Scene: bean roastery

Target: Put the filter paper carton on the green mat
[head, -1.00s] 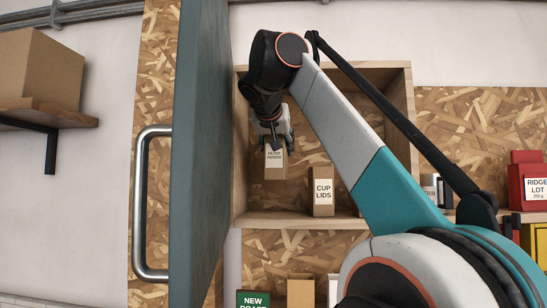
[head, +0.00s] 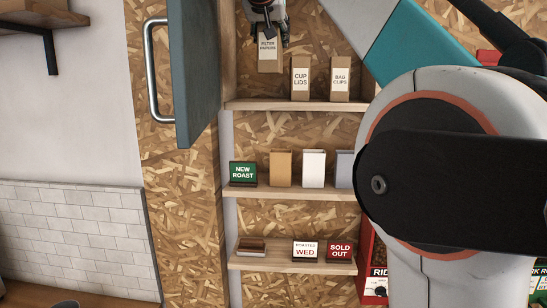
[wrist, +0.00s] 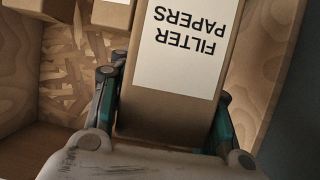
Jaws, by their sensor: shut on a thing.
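The filter paper carton (head: 269,52) is a brown box with a white label reading FILTER PAPERS. My gripper (head: 266,22) is shut on its upper part and holds it inside the open cupboard, above the cupboard's floor. In the wrist view the carton (wrist: 176,75) fills the space between the two fingers (wrist: 165,110), its label upside down in the picture. The green mat is not seen in these frames.
The cup lids carton (head: 300,78) and bag clips carton (head: 340,78) stand on the cupboard floor (head: 280,105), right of the held carton. The teal door (head: 195,70) stands open at left. Lower shelves hold a green NEW ROAST sign (head: 243,174) and other items.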

